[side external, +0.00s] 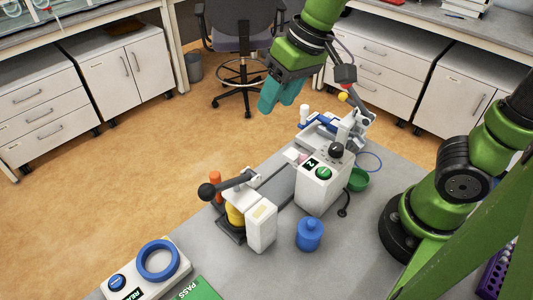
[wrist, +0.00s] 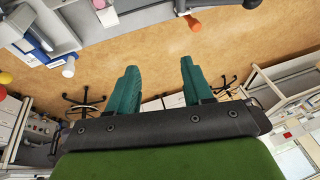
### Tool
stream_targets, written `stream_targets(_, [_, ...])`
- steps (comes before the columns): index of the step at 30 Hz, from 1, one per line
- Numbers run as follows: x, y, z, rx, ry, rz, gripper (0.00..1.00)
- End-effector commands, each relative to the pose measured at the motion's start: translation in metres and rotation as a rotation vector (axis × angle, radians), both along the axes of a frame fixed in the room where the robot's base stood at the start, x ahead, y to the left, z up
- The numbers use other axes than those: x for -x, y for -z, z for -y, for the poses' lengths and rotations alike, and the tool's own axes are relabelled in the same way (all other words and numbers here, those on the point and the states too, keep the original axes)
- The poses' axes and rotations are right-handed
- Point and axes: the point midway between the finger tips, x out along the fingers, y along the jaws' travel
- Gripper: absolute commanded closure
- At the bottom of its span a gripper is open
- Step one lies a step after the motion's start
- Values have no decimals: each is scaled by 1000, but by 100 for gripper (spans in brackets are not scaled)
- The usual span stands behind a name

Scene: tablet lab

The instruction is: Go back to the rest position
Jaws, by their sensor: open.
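My gripper (side external: 283,92) is up in the air above the far end of the grey work table (side external: 355,240) in the side external view. The fingers overlap in the side external view.
On the table are a white machine with a green button (side external: 318,188), a lever press (side external: 260,226), a blue jar (side external: 309,233), a green bowl (side external: 358,180) and a panel with a blue ring (side external: 157,262). An office chair (side external: 240,45) stands behind on open floor.

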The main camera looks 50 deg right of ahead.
Motion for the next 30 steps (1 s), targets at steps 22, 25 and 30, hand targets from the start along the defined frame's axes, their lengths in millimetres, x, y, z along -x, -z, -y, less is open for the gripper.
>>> stream_targets(22, [71, 0, 90, -125, 333, 268, 49])
stream_targets(25, [71, 0, 89, -125, 333, 267, 49])
stream_targets(30, [71, 0, 89, -125, 332, 267, 49])
